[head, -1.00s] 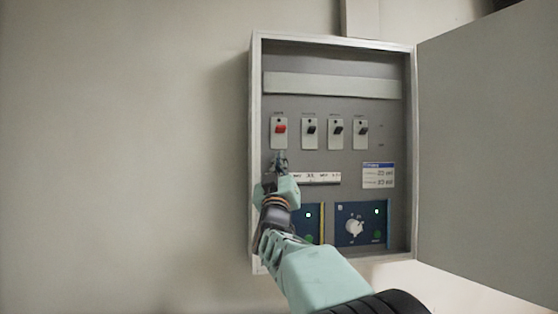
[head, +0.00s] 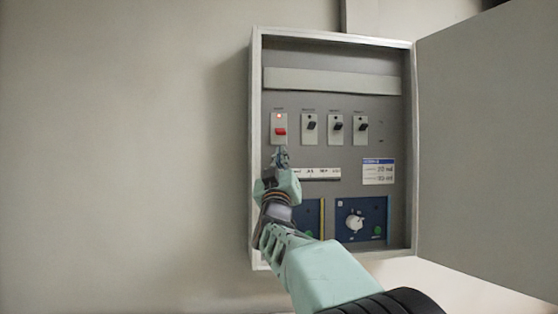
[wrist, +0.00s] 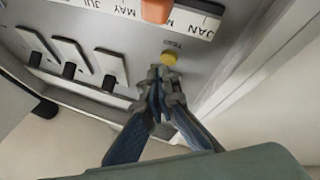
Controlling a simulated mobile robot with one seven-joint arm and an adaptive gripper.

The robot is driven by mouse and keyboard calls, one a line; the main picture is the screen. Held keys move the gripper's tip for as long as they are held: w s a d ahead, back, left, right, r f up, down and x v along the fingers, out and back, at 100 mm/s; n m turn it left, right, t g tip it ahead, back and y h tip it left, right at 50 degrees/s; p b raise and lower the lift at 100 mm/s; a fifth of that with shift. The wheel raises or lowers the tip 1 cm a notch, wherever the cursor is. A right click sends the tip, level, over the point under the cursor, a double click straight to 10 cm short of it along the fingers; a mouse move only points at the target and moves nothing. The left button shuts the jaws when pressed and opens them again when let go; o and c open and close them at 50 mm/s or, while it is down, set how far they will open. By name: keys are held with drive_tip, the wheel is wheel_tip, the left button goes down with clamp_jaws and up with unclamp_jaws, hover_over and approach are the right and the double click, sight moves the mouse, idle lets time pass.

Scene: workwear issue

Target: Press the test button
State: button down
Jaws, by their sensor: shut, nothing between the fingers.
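The yellow test button (wrist: 169,58), marked TEST, sits on the grey panel in the wrist view. In the head view my gripper hides it. My gripper (wrist: 162,77) is shut and empty, its fingertips right at the near edge of the button; I cannot tell whether they touch it. In the head view my gripper (head: 280,158) is just below the red-levered switch (head: 280,131). That red lever is down, with a small lit reddish spot above it.
Three black-levered switches (head: 336,124) stand right of the red one. A month strip (head: 322,174) with an orange marker (wrist: 156,10) lies near my gripper. The cabinet door (head: 490,150) stands open at right. A blue dial module (head: 370,222) sits below. The left wall is clear.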

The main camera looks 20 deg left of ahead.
drive_tip(key=shift+s, duration=0.1)
drive_tip(key=shift+s, duration=0.1)
drive_tip(key=s+b, duration=0.1)
drive_tip(key=s+d+b, duration=0.1)
drive_tip(key=s+b, duration=0.1)
drive_tip(key=s+d+b, duration=0.1)
drive_tip(key=shift+s+d+b, duration=0.15)
drive_tip(key=shift+b, duration=0.2)
idle(0.8)
